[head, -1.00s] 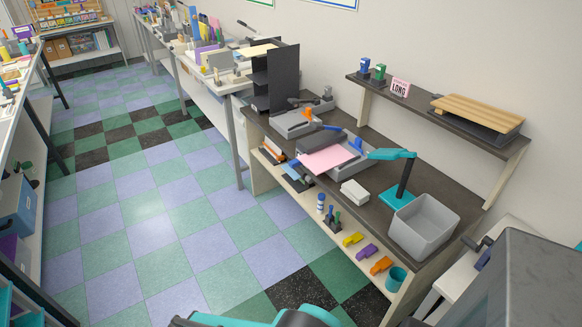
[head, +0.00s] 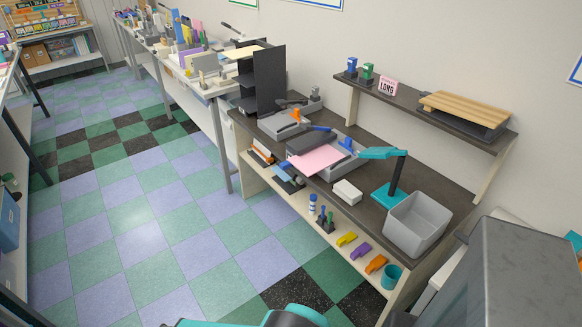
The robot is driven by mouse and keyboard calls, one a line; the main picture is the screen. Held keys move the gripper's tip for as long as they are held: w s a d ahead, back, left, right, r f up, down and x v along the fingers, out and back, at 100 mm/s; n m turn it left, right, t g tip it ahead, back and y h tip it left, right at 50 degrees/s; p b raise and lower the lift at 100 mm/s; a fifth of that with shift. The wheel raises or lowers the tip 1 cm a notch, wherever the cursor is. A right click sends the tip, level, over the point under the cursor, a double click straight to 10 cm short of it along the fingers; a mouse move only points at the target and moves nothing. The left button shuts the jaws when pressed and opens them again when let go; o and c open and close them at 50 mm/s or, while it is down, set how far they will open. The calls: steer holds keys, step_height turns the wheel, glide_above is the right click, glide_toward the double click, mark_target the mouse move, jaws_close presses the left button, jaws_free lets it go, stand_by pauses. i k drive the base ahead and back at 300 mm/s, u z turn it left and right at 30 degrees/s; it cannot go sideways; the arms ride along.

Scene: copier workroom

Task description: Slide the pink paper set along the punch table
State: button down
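The pink paper set (head: 316,160) lies flat, partly on a grey punch machine with blue parts (head: 349,164), and reaches over the front edge side of the punch table (head: 362,174). The table has a dark top and a pale shelf below. My gripper is not in view. Only a teal and black part of my arm shows at the bottom edge, well apart from the paper.
On the table stand a black upright rack (head: 269,80), a white box (head: 347,191), a teal lamp (head: 389,193) and a grey bin (head: 416,224). The lower shelf holds small tools and a teal cup (head: 391,277). Checkered floor on the left is free.

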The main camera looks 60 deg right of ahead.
mark_target(312, 162)
steer(key=i, duration=0.9)
steer(key=u, duration=0.05)
